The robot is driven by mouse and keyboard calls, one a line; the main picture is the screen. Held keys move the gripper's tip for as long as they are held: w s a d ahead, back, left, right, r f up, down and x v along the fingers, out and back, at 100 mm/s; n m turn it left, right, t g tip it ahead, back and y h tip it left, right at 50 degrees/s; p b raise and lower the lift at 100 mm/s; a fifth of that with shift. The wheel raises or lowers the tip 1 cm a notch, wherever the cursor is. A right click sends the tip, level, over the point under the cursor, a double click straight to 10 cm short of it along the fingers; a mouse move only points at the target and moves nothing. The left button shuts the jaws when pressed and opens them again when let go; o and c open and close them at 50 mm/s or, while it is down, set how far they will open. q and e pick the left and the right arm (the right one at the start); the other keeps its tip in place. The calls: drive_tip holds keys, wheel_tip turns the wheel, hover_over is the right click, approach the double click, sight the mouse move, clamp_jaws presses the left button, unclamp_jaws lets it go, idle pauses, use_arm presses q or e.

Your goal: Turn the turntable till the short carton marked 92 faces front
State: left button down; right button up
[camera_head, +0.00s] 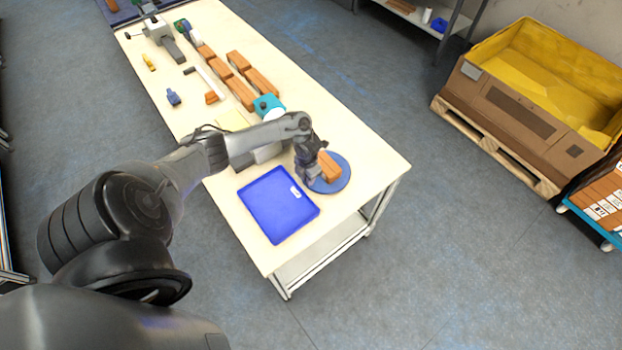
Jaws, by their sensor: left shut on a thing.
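The turntable (343,181) is a round blue disc near the front right corner of the table. A short orange-brown carton (330,167) stands on it; its marking is too small to read. My left gripper (309,178) reaches down at the left edge of the turntable, beside the carton. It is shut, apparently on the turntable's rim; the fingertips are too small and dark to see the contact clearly. The gripper and wrist hide the disc's left part. My right gripper is not in view.
A blue tray (278,205) lies just left of the turntable. Several orange-brown blocks (238,92) line the table (370,150) farther back, with a teal-topped device (268,104) near them. A large yellow-lined box (520,110) stands on a pallet to the right.

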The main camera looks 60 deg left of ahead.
use_arm(q)
drive_tip(key=shift+a, duration=0.1)
idle(0.3)
drive_tip(key=c, duration=1)
unclamp_jaws()
wheel_tip(320, 180, up, 11)
drive_tip(key=shift+f, duration=0.1)
